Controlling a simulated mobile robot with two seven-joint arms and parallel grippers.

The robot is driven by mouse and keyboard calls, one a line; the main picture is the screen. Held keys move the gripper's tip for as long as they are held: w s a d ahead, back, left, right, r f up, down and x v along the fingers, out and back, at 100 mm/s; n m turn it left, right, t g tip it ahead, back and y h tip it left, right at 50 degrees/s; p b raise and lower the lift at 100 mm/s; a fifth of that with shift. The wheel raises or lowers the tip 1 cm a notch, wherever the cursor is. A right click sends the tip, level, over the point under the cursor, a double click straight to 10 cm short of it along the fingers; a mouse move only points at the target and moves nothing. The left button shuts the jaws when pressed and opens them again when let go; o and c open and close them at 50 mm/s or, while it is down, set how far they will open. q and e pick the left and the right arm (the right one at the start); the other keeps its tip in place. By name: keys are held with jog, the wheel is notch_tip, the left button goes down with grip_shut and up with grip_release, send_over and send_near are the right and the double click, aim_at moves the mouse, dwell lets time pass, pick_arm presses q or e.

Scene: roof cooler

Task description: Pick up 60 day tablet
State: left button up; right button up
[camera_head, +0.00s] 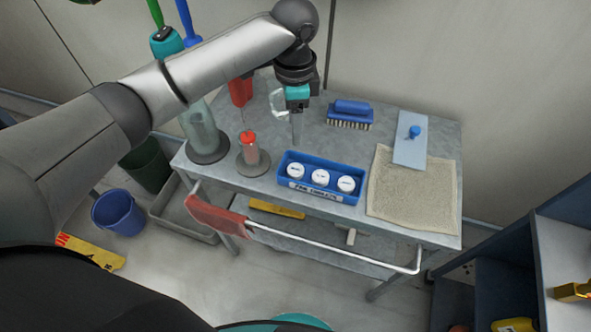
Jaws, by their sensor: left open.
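Three white round tablets with small dark print sit in a row in a blue tray on the grey cart: a left one (295,170), a middle one (320,177) and a right one (346,184). The print is too small to read, so I cannot tell which is the 60 day tablet. The blue tray (325,196) has a white label on its front, also hard to read. My left gripper (296,140) points down just behind the tray's left end, apart from the tablets. It is open and empty. My right gripper is out of view.
A red cloth (214,217) hangs on the front rail. A blue bucket (118,213) stands on the floor.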

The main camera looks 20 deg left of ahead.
pick_arm(q)
jog(key=b, duration=0.1)
send_over(294, 170)
jog(key=f, duration=0.9)
jog(key=shift+w+f, duration=0.2)
jog(key=shift+f, duration=0.1)
jog(key=shift+s+f+b, duration=0.15)
jog(key=shift+f+b, duration=0.45)
jog(key=shift+f, duration=2.05)
jog(key=shift+c, duration=0.3)
grip_shut()
